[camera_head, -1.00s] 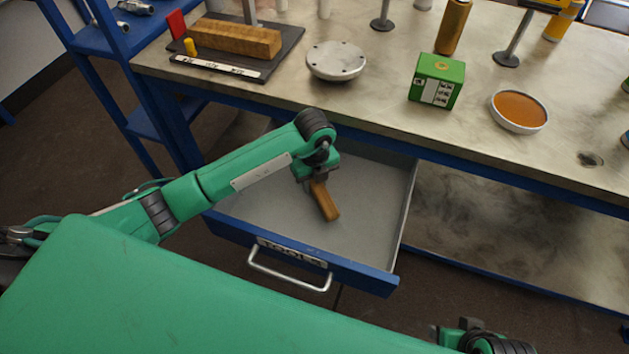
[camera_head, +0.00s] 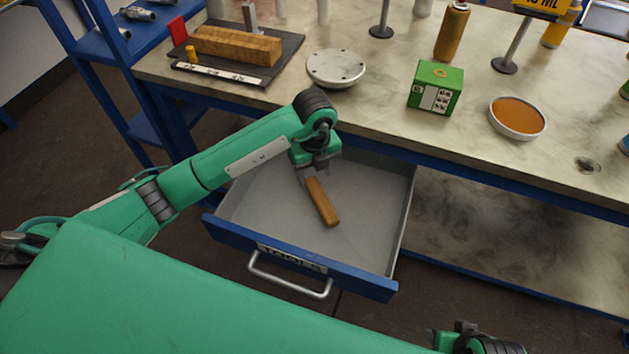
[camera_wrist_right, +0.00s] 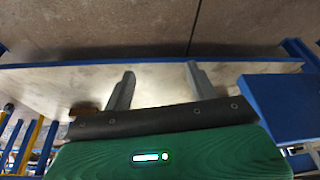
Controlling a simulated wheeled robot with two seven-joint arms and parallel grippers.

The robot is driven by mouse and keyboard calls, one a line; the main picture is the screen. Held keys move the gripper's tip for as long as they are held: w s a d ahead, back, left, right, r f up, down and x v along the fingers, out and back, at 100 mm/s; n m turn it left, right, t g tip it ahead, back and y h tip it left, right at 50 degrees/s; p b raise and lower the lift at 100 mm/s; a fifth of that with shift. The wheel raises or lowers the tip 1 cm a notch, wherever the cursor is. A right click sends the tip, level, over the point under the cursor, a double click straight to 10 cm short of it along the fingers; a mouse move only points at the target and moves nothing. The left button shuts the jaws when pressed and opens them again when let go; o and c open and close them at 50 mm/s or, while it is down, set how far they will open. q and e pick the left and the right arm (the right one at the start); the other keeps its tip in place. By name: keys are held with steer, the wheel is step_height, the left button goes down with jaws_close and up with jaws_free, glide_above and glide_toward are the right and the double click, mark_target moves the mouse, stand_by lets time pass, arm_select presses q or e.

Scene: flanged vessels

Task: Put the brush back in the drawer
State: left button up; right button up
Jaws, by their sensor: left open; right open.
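The brush (camera_head: 322,201) shows as a brown wooden handle lying in the open drawer (camera_head: 347,256); its far end is hidden under my left gripper. The drawer is grey inside with a blue front and a metal handle. My left gripper (camera_head: 307,176) is open, just above the far end of the brush. I cannot tell whether it touches the brush. My right gripper (camera_wrist_right: 160,82) is open and empty in the right wrist view; in the head view only part of my right arm shows at the bottom edge.
On the bench (camera_head: 400,122) stand a round white flange (camera_head: 336,64), a green box (camera_head: 435,87), a dish of orange material (camera_head: 518,116) and a dark board (camera_head: 285,57) with a wooden block (camera_head: 235,45). A blue shelf rack (camera_head: 130,65) stands at the left.

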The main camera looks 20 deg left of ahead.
arm_select(q)
step_height(320, 180, up, 5)
steer(key=shift+r, duration=0.1)
arm_select(e)
steer(key=shift+a+f, duration=0.1)
steer(key=shift+f, duration=0.7)
